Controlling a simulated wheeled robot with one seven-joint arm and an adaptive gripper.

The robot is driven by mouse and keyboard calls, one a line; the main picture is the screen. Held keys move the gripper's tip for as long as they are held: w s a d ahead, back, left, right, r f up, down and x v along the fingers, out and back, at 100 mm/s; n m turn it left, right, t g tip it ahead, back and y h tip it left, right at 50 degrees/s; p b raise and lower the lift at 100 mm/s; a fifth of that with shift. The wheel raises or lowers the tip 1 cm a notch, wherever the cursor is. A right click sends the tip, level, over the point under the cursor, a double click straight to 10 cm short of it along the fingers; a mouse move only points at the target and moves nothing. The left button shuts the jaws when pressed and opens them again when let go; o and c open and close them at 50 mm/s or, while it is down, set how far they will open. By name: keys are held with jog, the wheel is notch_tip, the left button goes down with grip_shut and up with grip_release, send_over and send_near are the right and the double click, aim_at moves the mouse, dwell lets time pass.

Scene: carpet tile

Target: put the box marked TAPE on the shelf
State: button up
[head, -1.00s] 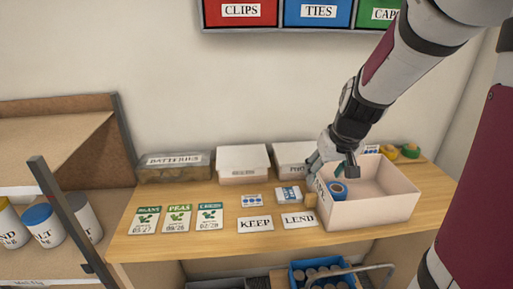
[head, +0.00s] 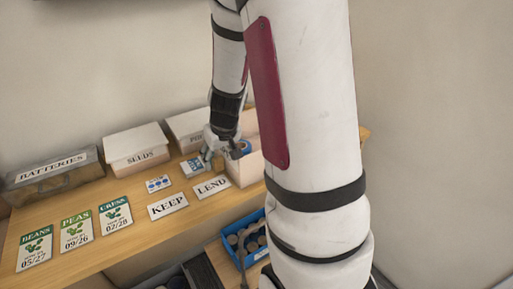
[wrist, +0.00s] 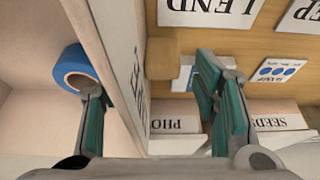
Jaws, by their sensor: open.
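An open-topped pale box (head: 242,172) stands on the wooden bench, mostly hidden behind my arm in the head view. A blue tape roll (head: 244,148) shows at its rim, and in the wrist view the roll (wrist: 76,70) lies inside it. The box's wall (wrist: 108,50) has lettering on its outer face, too edge-on to read. My gripper (wrist: 158,115) is open. One finger is on the inner side of this wall and the other outside, with a gap on the outer side. In the head view my gripper (head: 218,150) is at the box's left side.
KEEP (head: 167,206) and LEND (head: 211,187) cards lie left of the box. A small wooden block (wrist: 162,60) is close outside its wall. SEEDS (head: 137,148) and BATTERIES (head: 55,172) boxes stand behind. A blue crate (head: 238,262) sits below. The left shelf is out of view.

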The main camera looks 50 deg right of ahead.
jog(key=shift+x, duration=0.95)
jog(key=c, duration=1.3)
grip_shut()
jog(key=shift+r, duration=0.1)
